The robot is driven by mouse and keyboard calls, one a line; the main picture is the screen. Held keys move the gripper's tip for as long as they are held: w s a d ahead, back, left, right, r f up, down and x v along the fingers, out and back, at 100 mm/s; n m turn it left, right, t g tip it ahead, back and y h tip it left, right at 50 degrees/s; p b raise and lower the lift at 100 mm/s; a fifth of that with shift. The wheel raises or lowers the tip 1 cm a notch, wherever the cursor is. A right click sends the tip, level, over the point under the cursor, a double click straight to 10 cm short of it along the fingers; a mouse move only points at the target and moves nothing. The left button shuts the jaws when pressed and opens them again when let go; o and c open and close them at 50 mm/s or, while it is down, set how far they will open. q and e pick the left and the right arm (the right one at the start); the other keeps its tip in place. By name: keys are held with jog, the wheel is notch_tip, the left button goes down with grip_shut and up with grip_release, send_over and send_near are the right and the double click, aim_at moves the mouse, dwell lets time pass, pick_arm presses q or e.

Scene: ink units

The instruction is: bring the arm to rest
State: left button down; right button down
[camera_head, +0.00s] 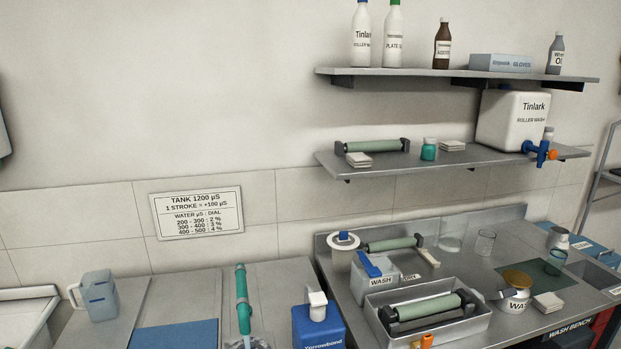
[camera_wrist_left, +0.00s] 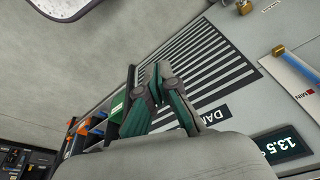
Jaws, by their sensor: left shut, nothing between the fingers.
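My left gripper (camera_wrist_left: 158,82) shows in the left wrist view, its dark and green fingers together with nothing between them. It stands in front of a grey panel with a slatted vent (camera_wrist_left: 215,62), and I cannot tell the gap between them. No gripper or arm of mine shows in the head view. My right gripper is in neither view.
The panel has a display (camera_wrist_left: 281,145) reading 13.5. In the head view, a grey tray (camera_head: 378,302) holding a green roller stands on the wash bench. Shelves (camera_head: 460,72) with bottles hang above.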

pick_arm(q)
jog(key=s+f+g+b, duration=0.1)
jog(key=s+f, duration=0.2)
jog(key=f, duration=0.5)
jog(key=s+f+b, duration=0.1)
jog(key=s+f, duration=0.2)
jog(key=f, duration=0.5)
jog(key=s+a+f+b, duration=0.1)
jog(key=s+a+f, duration=0.2)
jog(key=s+f, duration=0.9)
jog(key=shift+s+a+g, duration=0.15)
jog(key=shift+s+g, duration=0.25)
jog(key=shift+s, duration=0.1)
